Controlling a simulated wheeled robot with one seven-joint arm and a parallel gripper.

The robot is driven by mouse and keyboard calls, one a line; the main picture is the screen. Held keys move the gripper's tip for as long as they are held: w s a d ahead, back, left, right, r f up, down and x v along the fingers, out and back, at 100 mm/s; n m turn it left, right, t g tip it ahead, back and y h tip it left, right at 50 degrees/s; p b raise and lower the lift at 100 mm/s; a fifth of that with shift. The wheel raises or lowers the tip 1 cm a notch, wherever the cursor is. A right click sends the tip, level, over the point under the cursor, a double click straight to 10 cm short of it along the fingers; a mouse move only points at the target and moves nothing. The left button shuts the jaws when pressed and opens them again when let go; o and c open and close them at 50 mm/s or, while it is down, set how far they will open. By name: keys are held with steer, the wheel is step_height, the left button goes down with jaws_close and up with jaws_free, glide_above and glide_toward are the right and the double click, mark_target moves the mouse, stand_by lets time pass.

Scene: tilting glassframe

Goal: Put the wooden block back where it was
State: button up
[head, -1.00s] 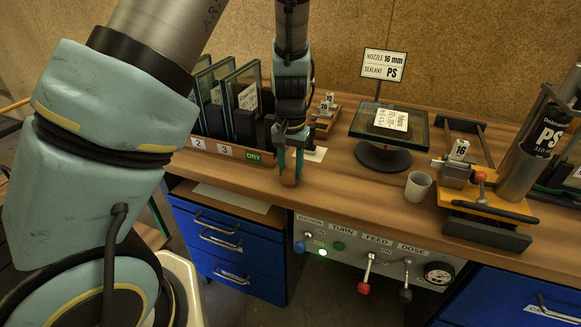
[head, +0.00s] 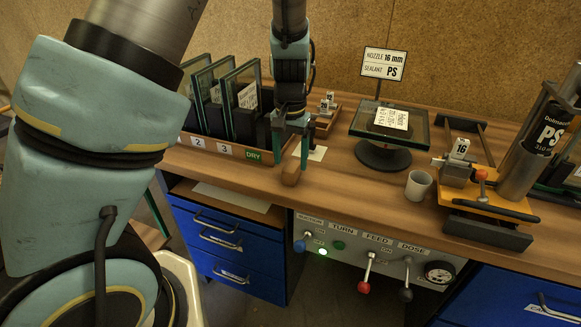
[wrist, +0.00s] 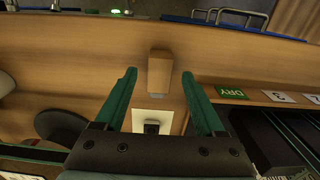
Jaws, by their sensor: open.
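The wooden block (head: 291,173) is a small brown piece on the bench top near its front edge, left of centre in the head view. In the wrist view the block (wrist: 160,73) lies between the lines of the two green fingers, with a gap on each side. My gripper (head: 291,153) is open, just above and behind the block, and holds nothing. In the wrist view its fingers (wrist: 158,75) are spread wide. A white card (wrist: 153,121) with a dark square on it lies on the bench behind the block.
The rack of glass panes with the DRY label (head: 252,155) stands close on the left. A round-based stand with a glass plate (head: 380,140) is to the right, then a grey cup (head: 418,186) and the sealant rig (head: 490,205). Control levers (head: 365,275) are below the front edge.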

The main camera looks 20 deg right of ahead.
mark_target(290, 168)
step_height(290, 168, up, 9)
steer(key=b, duration=0.1)
steer(key=s+a+f+n+t, duration=0.1)
steer(key=a+n, duration=0.6)
steer(key=a, duration=2.2)
steer(key=shift+s+t, duration=0.3)
steer(key=shift+s, duration=0.55)
